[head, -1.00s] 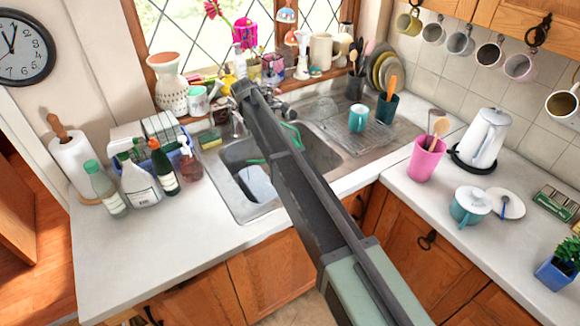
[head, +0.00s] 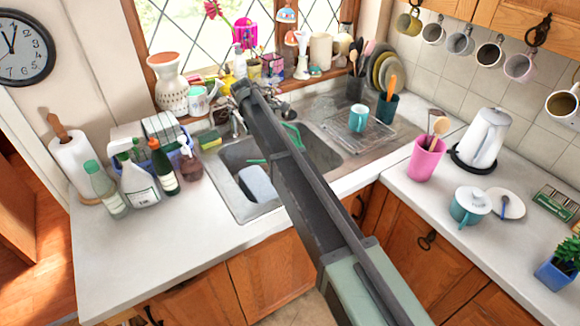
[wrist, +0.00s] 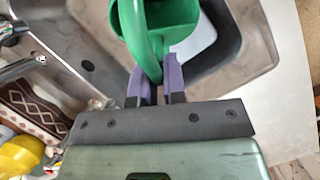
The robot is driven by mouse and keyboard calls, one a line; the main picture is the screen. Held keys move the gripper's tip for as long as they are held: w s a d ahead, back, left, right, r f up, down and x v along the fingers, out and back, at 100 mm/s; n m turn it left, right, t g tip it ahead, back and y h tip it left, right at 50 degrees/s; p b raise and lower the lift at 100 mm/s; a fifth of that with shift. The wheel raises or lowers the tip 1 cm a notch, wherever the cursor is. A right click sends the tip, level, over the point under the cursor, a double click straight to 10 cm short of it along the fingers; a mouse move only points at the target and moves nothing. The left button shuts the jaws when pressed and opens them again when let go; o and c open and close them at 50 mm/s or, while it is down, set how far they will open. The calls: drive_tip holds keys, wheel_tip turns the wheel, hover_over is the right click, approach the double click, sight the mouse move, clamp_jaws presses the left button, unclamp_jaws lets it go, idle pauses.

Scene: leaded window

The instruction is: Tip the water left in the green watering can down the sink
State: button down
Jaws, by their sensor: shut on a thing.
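The green watering can (wrist: 180,20) is in my gripper (wrist: 155,82), with the two purple fingers shut on its green handle in the wrist view. The can hangs over the sink (wrist: 255,50). In the head view my arm hides most of the can; green bits (head: 293,135) show on either side of the arm, over the sink basin (head: 228,165). I cannot see whether water is in the can or running out.
A pale blue-grey patch (head: 257,183) lies in the basin; I cannot tell what it is. Bottles (head: 140,183) stand left of the sink. A teal mug (head: 359,118) is on the drainer to the right. The sill behind is crowded. The front left counter is clear.

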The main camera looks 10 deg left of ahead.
idle(0.3)
drive_tip(key=d+f+y, duration=0.1)
drive_tip(key=d+f+y+b, duration=0.1)
drive_tip(key=d+y+b, duration=0.1)
drive_tip(key=shift+w+f+g, duration=0.3)
drive_tip(key=shift+f, duration=0.1)
drive_tip(key=shift+w+d+y, duration=0.1)
drive_tip(key=shift+d+y, duration=0.05)
drive_tip(key=shift+y, duration=0.15)
wheel_tip(320, 180, up, 6)
drive_tip(key=p, duration=0.6)
drive_tip(key=shift+r, duration=0.15)
drive_tip(key=shift+f, duration=0.2)
